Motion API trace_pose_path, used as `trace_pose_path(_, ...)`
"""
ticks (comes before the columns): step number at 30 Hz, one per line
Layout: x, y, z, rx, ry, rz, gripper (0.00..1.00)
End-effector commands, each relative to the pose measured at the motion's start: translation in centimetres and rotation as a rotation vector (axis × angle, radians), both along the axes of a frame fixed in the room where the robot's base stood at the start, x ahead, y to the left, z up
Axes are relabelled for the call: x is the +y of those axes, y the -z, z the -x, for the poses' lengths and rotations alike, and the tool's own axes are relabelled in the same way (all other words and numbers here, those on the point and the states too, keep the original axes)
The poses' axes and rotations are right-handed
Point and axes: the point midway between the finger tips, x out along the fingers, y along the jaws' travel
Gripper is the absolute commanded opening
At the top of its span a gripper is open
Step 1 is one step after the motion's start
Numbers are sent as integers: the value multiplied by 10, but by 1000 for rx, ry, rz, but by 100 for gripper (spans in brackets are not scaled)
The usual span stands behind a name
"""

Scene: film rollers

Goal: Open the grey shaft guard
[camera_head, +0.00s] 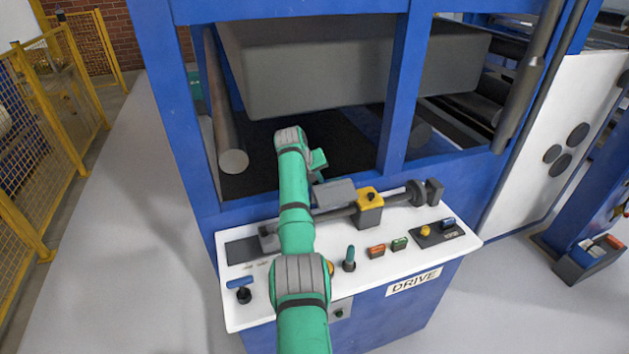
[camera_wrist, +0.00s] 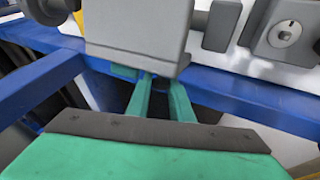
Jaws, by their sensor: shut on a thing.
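The grey shaft guard (camera_head: 335,193) is a pale grey plate over the left part of the dark shaft (camera_head: 335,214) on the white console. In the wrist view the guard (camera_wrist: 140,32) fills the upper middle, with its edge at the fingertips. My green gripper (camera_head: 318,172) is at the guard's far side. In the wrist view my gripper (camera_wrist: 153,78) is shut on the guard's edge; the exact grip spot is partly hidden. Part of the shaft stays bare right of the guard. How far the guard is tilted is hard to tell.
A yellow-topped grey block (camera_head: 369,210) sits on the shaft right of the guard. Knobs and buttons, including a green-topped lever (camera_head: 349,258), line the console (camera_head: 245,312).

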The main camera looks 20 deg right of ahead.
Motion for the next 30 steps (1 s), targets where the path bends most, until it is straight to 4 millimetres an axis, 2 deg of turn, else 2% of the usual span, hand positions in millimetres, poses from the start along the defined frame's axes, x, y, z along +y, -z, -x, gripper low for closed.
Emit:
trace_pose_path(21, -3, 4, 6, 55, 3, 0, 0)
trace_pose_path(22, -3, 4, 6, 54, 4, 0, 27)
trace_pose_path(23, -2, 4, 6, 55, 3, 1, 34)
trace_pose_path(24, -2, 3, 5, 55, 3, 1, 36)
trace_pose_path(30, 1, 2, 4, 53, 0, 1, 36)
